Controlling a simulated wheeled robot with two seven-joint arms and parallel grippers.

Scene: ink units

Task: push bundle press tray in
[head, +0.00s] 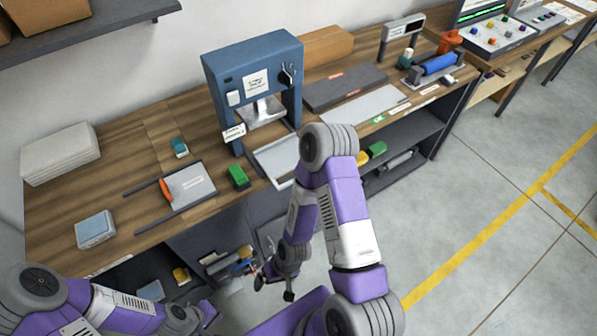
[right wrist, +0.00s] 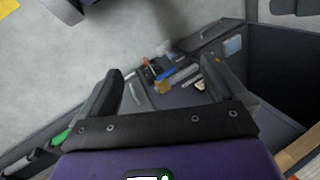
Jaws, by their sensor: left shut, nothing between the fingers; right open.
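The bundle press (head: 252,88) is a blue frame on the wooden bench in the head view, with a silver pressing plate inside. Its flat grey tray (head: 268,168) sticks out in front of it to the bench's front edge. My right arm hides the tray's right part. My right gripper (head: 275,287) hangs below the bench top, in front of the lower shelf, apart from the tray. In the right wrist view my right gripper (right wrist: 165,88) is open and empty.
A green block (head: 238,177) lies beside the tray. A grey plate with an orange handle (head: 188,186) and a blue-grey pad (head: 95,229) lie further left. Dark and light flat boards lie right of the press. Bottles and small items (right wrist: 170,75) show low down.

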